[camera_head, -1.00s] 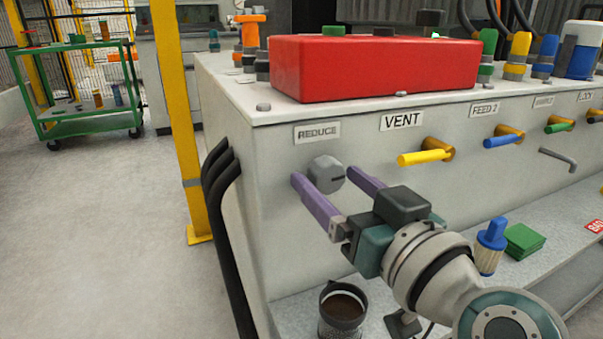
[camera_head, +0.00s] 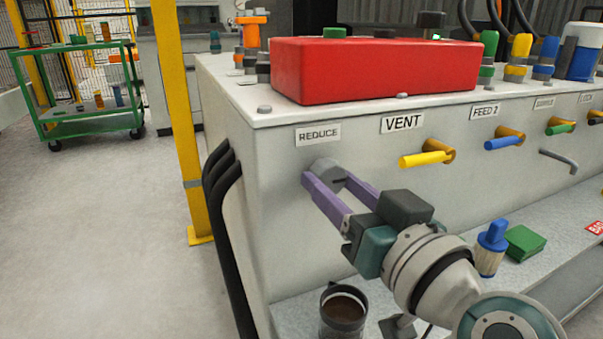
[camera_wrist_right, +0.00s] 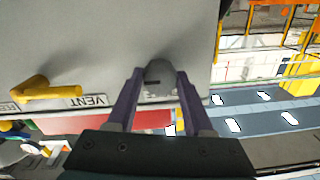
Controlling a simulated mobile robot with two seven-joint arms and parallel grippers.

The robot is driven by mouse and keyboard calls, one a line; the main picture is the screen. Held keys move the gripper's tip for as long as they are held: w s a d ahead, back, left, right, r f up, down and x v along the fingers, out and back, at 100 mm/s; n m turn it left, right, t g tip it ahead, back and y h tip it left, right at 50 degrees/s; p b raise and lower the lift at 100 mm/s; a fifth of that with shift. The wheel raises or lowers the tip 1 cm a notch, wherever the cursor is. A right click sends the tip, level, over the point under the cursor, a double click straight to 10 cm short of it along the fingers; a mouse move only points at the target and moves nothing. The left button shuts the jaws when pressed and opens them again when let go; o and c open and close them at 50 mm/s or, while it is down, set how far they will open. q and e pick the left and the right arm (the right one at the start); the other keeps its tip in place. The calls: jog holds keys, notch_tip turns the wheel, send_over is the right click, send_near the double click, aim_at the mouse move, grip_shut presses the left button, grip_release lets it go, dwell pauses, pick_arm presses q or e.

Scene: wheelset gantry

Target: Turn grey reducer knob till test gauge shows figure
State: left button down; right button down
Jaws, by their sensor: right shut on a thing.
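The grey reducer knob (camera_head: 328,172) is on the front face of the grey cabinet, below the REDUCE label (camera_head: 318,134). My right gripper (camera_head: 335,181) has its purple fingers closed on the knob's two sides. In the right wrist view the knob (camera_wrist_right: 159,76) sits between the two fingertips (camera_wrist_right: 159,80), with a dark slot line across it. The fingers hide part of the knob. My left gripper is in neither view. I cannot make out a test gauge or a figure in these views.
A yellow lever (camera_head: 425,159) under the VENT label and a blue lever (camera_head: 503,142) stick out to the right. A red box (camera_head: 375,68) lies on the cabinet top. A dark cup (camera_head: 342,312) stands below my right gripper. A yellow post (camera_head: 176,110) stands left.

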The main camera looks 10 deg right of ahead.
jog(key=shift+c, duration=1.4)
grip_release()
jog(key=shift+s+d, duration=0.15)
jog(key=shift+s, duration=0.4)
jog(key=p+v, duration=0.2)
jog(key=v, duration=0.7)
